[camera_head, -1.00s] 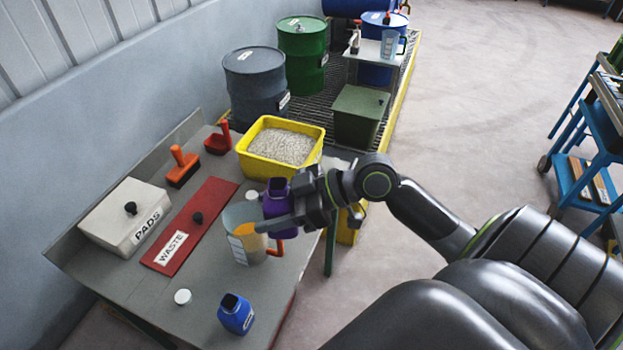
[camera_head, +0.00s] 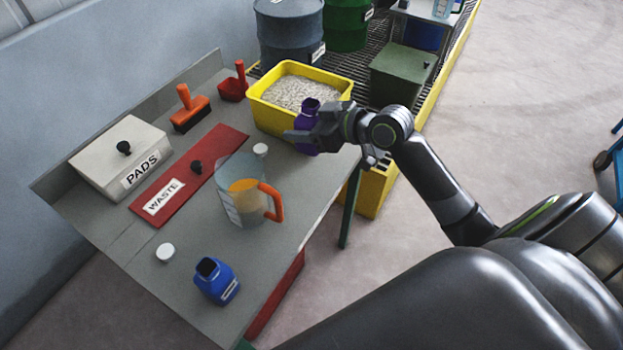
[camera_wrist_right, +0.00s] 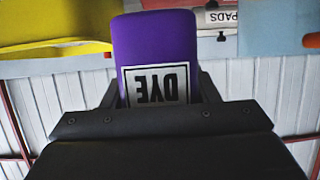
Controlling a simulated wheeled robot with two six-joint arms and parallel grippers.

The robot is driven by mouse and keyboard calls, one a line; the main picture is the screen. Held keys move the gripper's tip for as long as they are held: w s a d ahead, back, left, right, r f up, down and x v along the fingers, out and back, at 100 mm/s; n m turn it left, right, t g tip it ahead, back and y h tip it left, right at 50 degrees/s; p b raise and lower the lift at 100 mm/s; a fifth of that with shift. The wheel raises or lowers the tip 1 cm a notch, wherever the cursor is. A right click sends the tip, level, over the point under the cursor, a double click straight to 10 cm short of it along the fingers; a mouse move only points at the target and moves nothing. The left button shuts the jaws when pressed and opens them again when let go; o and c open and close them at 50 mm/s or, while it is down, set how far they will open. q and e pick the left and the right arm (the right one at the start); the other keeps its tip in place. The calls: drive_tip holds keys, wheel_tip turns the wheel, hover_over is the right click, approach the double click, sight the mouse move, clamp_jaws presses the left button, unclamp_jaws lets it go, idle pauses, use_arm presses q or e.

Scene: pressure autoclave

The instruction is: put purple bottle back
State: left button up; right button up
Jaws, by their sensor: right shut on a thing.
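The purple bottle (camera_head: 307,124) is upright at the right side of the bench, close to the yellow tub. Its open neck points up. My right gripper (camera_head: 310,137) is shut on the bottle from the right. In the right wrist view the bottle (camera_wrist_right: 157,48) sits between the fingers, with its DYE label upside down. Whether its base touches the bench is hidden. My left gripper is not in view.
A jug (camera_head: 243,192) with orange liquid and an open blue bottle (camera_head: 215,282) stand on the bench (camera_head: 180,255). The yellow tub (camera_head: 330,82) of granules is behind. The pads box (camera_head: 120,158) and red waste lid (camera_head: 178,192) are at left.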

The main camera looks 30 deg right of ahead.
drive_tip(key=shift+w+d+f, duration=0.25)
drive_tip(key=shift+w+f, duration=0.25)
drive_tip(key=shift+f, duration=0.15)
wheel_tip(320, 180, down, 10)
drive_tip(key=shift+r+b, duration=0.15)
drive_tip(key=shift+b, duration=0.2)
drive_tip(key=shift+f+h, duration=0.2)
drive_tip(key=shift+h, duration=0.1)
drive_tip(key=o, duration=0.9)
drive_tip(key=shift+r, duration=0.1)
drive_tip(key=shift+r, duration=0.1)
